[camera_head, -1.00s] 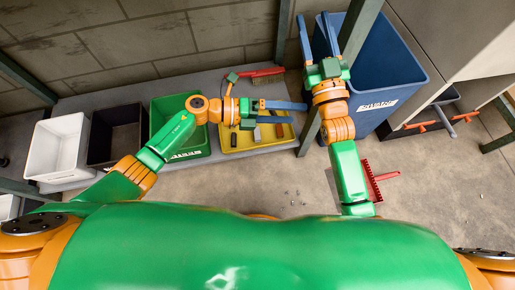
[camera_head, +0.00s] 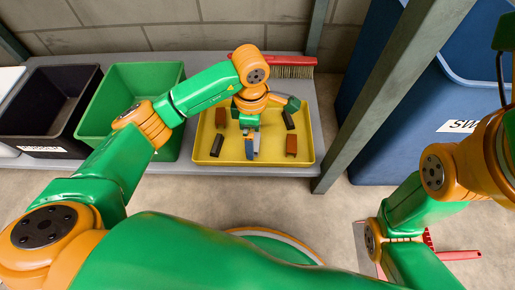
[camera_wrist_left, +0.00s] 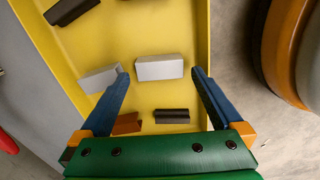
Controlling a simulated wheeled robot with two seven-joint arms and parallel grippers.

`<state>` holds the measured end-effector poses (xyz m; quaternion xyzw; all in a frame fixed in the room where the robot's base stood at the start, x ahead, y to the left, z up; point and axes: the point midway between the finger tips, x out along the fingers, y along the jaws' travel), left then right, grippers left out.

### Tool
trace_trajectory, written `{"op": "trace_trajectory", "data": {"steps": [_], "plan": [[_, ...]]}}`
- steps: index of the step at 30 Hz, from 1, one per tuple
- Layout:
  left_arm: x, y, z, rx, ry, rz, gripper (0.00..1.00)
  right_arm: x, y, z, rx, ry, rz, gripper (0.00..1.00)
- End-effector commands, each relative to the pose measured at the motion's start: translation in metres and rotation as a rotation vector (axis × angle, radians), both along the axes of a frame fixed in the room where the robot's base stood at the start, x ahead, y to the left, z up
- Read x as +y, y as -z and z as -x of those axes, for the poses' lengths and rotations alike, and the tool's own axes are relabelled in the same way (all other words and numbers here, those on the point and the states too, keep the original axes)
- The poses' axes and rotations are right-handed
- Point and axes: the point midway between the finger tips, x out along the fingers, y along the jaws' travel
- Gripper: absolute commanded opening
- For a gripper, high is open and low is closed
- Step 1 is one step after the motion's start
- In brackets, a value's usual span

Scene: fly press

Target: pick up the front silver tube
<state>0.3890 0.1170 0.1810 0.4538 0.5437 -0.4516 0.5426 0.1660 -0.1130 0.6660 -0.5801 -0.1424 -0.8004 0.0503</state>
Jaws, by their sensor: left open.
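Two silver tubes lie in the yellow tray (camera_head: 203,150). In the left wrist view, the front silver tube (camera_wrist_left: 159,67) is the one nearer the tray's floor-side edge, and the other silver tube (camera_wrist_left: 99,79) lies beside it to the left. My left gripper (camera_head: 252,148) points down over the tray. In the wrist view its open blue fingers (camera_wrist_left: 160,76) straddle the front tube's width, with the tube near the fingertips. The left fingertip appears close to the gap between the two tubes. In the head view the gripper mostly hides the tubes. My right gripper is out of view.
Brown pieces (camera_head: 291,144) and black pieces (camera_head: 210,152) lie around the gripper in the tray. A green bin (camera_head: 150,75) and a black bin (camera_head: 55,100) stand to the left. A red brush (camera_head: 275,62) lies behind. A grey post (camera_head: 375,110) and blue bin stand right.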

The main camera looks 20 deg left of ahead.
Motion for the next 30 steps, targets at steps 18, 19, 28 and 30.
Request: {"op": "trace_trajectory", "data": {"steps": [18,19,28,30], "plan": [[0.0,0.013,0.0,0.001,-0.001,0.003,0.21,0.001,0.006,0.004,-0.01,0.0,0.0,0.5],[0.0,0.013,0.0,0.001,-0.001,0.003,0.21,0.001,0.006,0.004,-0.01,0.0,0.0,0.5],[0.0,0.001,0.0,0.0,-0.001,0.003,0.21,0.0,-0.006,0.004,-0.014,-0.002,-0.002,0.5],[0.0,-0.012,0.0,-0.001,-0.001,0.003,0.21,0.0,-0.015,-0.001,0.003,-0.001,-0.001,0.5]]}}
